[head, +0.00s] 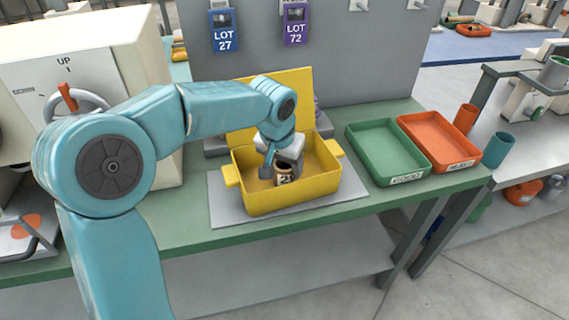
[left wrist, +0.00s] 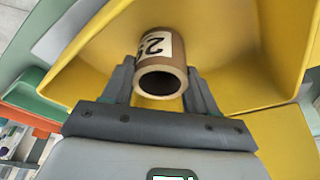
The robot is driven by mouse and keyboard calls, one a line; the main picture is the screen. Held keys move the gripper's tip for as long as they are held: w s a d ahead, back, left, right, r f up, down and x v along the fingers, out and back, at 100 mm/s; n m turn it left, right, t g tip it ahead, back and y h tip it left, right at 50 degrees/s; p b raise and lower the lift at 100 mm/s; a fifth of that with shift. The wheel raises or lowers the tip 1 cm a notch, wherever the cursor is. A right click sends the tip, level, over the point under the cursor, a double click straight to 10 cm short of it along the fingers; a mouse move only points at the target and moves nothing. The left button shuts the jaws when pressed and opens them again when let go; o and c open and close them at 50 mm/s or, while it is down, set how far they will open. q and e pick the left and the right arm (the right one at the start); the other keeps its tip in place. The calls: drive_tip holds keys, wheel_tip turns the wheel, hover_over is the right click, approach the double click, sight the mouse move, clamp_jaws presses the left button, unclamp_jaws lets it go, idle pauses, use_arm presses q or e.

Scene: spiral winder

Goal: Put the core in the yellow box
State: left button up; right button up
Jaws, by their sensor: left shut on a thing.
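The yellow box (head: 262,201) stands open on a grey mat on the green bench, its lid (head: 305,84) raised at the back. The core (head: 281,181) is a short brown tube with a white label reading about "25". My left gripper (head: 278,172) reaches down into the box from above and is shut on the core. In the left wrist view the core (left wrist: 160,78) sits between the two dark fingers, its open end facing the camera, with yellow walls around it. I cannot tell whether the core touches the box floor. My right gripper is not in view.
A green tray (head: 357,150) and an orange tray (head: 480,160) stand right of the box. Blue and purple lot tags (head: 224,38) hang on the grey panel behind. A white machine with a handwheel stands at the left.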

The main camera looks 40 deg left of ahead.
use_arm(q)
drive_tip(key=shift+f, duration=0.15)
drive_tip(key=o, duration=1)
drive_tip(key=shift+o, duration=0.2)
drive_tip(key=shift+r, duration=0.45)
drive_tip(key=p+v, duration=0.1)
drive_tip(key=v, duration=1)
drive_tip(key=shift+r+p, duration=0.25)
drive_tip(key=shift+p, duration=0.15)
drive_tip(key=shift+s, duration=0.1)
